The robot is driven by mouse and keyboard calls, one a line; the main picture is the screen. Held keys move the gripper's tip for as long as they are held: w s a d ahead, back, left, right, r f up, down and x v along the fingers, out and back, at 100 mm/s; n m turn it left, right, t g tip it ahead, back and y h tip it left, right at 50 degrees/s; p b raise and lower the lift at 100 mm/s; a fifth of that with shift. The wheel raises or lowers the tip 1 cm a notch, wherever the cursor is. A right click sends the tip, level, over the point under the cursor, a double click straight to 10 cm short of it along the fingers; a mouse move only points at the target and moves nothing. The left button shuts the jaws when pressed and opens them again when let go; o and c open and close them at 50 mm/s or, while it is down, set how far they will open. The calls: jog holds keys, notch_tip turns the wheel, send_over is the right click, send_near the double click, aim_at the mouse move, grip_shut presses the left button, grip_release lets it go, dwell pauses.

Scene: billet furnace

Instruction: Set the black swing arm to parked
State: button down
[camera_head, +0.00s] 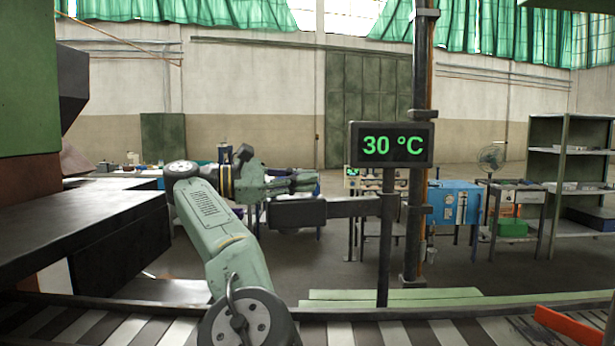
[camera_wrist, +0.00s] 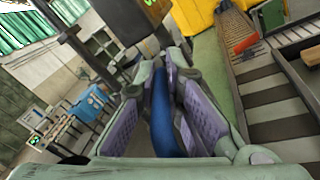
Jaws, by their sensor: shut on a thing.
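The black swing arm (camera_head: 350,207) reaches out level to the left from an upright black post (camera_head: 415,150). Its free end is a thicker dark block (camera_head: 296,212). My gripper (camera_head: 306,181) is just above and behind that block in the head view. In the wrist view my gripper (camera_wrist: 165,100) is shut on a blue bar (camera_wrist: 162,115) between its purple-grey pads. A dark part (camera_wrist: 125,25) shows beyond the fingertips.
A display (camera_head: 391,144) reading 30 °C stands on a thin pole before the post. A dark table-like slab (camera_head: 80,225) is at the left. A slatted roller bed (camera_head: 440,332) crosses the front, with an orange bar (camera_head: 570,326). Shelves (camera_head: 570,165) stand right.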

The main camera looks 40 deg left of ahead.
dwell(0.3)
jog(key=c, duration=1.9)
grip_release()
jog(key=shift+w+d, duration=0.1)
jog(key=shift+c, duration=0.2)
